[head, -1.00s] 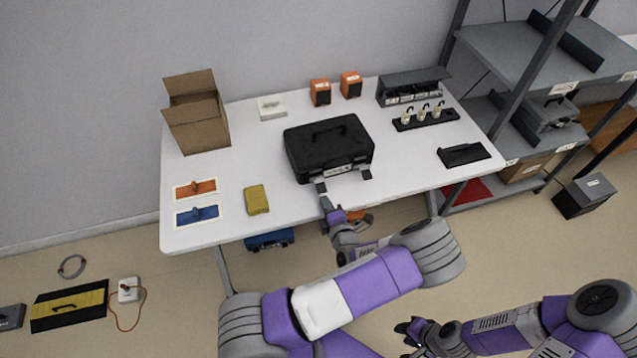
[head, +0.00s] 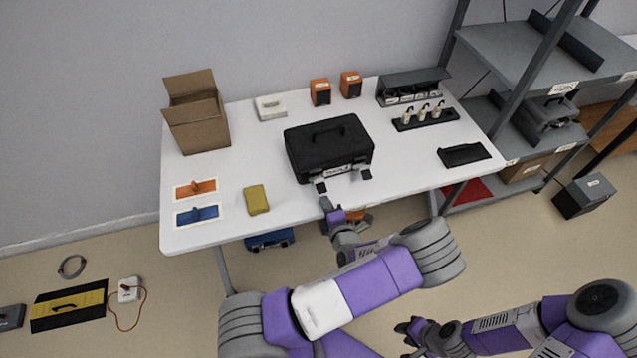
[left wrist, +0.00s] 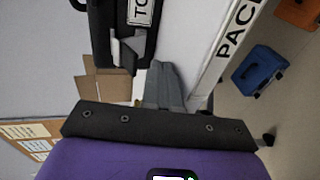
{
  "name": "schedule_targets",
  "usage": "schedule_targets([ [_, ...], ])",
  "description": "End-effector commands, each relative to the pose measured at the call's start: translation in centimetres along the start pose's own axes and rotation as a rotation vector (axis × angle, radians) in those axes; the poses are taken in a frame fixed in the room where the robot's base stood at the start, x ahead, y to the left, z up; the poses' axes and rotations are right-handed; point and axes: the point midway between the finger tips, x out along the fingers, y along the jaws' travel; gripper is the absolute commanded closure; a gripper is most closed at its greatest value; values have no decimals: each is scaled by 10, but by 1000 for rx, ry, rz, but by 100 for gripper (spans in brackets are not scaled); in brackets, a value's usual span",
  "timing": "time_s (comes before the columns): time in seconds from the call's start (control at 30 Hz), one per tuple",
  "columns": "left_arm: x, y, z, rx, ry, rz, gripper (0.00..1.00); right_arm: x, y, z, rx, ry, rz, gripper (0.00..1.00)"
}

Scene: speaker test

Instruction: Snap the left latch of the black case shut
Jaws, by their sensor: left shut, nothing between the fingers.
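The closed black case (head: 328,146) stands on the white table with its front toward me. Its left latch (head: 320,187) and right latch (head: 366,174) both stick out from the front edge. My left gripper (head: 326,203) is shut and empty, just in front of the left latch and apart from it in the head view. In the left wrist view the shut fingers (left wrist: 166,86) point toward the case (left wrist: 112,35), beside a grey latch (left wrist: 128,48); a small gap seems to lie between. My right gripper (head: 408,332) is low, off the table; its fingers are too small to judge.
On the white table (head: 240,150) are a cardboard box (head: 197,122), a yellow block (head: 256,199), orange and blue switch plates, two orange speakers and a black tray (head: 463,155). A blue box (left wrist: 257,76) lies below the table edge. Grey shelves stand at right.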

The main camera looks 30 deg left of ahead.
Motion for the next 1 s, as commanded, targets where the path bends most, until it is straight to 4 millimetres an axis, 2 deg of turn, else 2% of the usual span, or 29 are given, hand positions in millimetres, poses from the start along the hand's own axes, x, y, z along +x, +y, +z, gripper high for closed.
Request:
schedule_targets([
  [1.0,13,9,0,0,0,0,100,-8,-3,0,0,0,0,67],
])
